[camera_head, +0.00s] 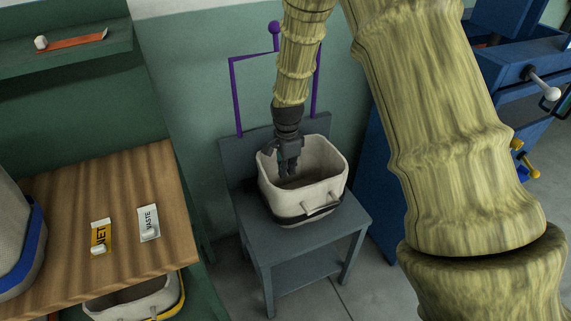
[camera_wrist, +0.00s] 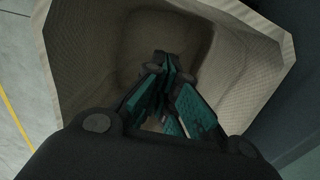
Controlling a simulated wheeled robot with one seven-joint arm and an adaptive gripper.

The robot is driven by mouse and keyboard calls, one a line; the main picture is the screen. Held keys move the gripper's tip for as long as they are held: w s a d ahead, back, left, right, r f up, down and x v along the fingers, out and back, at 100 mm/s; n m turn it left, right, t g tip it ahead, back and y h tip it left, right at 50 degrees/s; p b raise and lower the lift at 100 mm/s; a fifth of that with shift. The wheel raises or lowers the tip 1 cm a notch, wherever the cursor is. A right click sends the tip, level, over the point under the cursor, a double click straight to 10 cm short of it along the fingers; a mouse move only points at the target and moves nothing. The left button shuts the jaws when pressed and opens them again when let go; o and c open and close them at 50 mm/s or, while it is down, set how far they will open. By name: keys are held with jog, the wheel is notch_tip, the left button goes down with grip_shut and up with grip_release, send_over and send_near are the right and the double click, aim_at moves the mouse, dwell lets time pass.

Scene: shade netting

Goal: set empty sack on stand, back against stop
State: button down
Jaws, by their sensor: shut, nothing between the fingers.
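A pale cloth sack (camera_head: 318,164) with a dark band and a front handle stands upright on the grey stand (camera_head: 345,225), open at the top and empty as far as I can see. The stand has a raised back board (camera_head: 237,160) behind the sack; whether the sack touches it I cannot tell. My gripper (camera_head: 288,172) points down into the sack's mouth, fingers shut and empty. In the wrist view my gripper (camera_wrist: 168,85) is over the sack's hollow inside, with the sack's rim (camera_wrist: 48,60) around it.
A purple frame (camera_head: 236,95) rises behind the stand. A wooden table (camera_head: 125,190) at the left bears two labels, WASTE (camera_head: 149,223) and a yellow one (camera_head: 101,236), and part of another sack (camera_head: 12,230). Another sack (camera_head: 135,300) is below. Blue equipment (camera_head: 515,70) stands right.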

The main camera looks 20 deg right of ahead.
jog(key=a+f, duration=0.4)
jog(key=f, duration=0.1)
jog(key=shift+f+p, duration=0.3)
dwell(0.4)
jog(key=shift+a+p, duration=0.5)
jog(key=shift+a, duration=0.4)
jog(key=shift+d, duration=0.15)
